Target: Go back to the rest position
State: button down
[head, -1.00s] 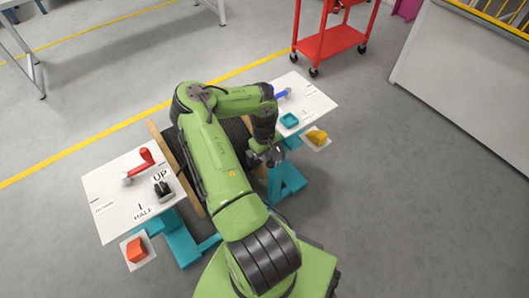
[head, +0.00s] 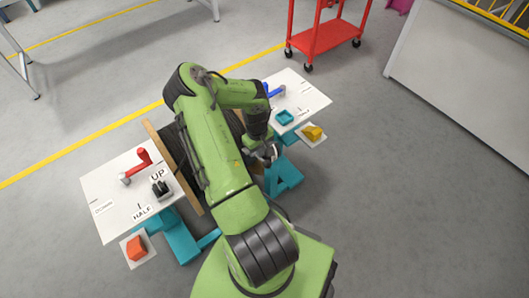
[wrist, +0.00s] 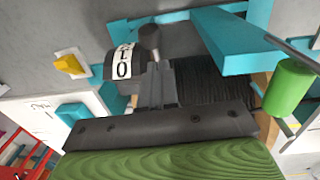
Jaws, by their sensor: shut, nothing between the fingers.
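My green arm reaches over the cable reel, whose wooden flange (head: 172,165) and dark cable show on both sides of it. My gripper (head: 268,153) hangs at the reel's right side in the head view, apart from the white panels, with its fingers small there. In the wrist view my gripper (wrist: 155,85) is shut and empty. Dark wound cable (wrist: 205,82) shows just past it. A dark rounded part with a white number label (wrist: 122,62) is beside the fingers. My arm hides much of the reel.
The left white panel (head: 105,190) carries a red lever (head: 144,157) and a black switch (head: 160,188). The right panel (head: 312,98) carries a blue lever (head: 275,92) and a teal block (head: 285,117). Orange (head: 136,248) and yellow (head: 312,132) pieces sit outside. A red cart (head: 325,38) stands behind. Floor at right is clear.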

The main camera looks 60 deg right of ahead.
notch_tip(320, 180, up, 11)
jog(key=a+p, duration=0.1)
jog(key=p, duration=0.1)
jog(key=shift+s+f, duration=0.15)
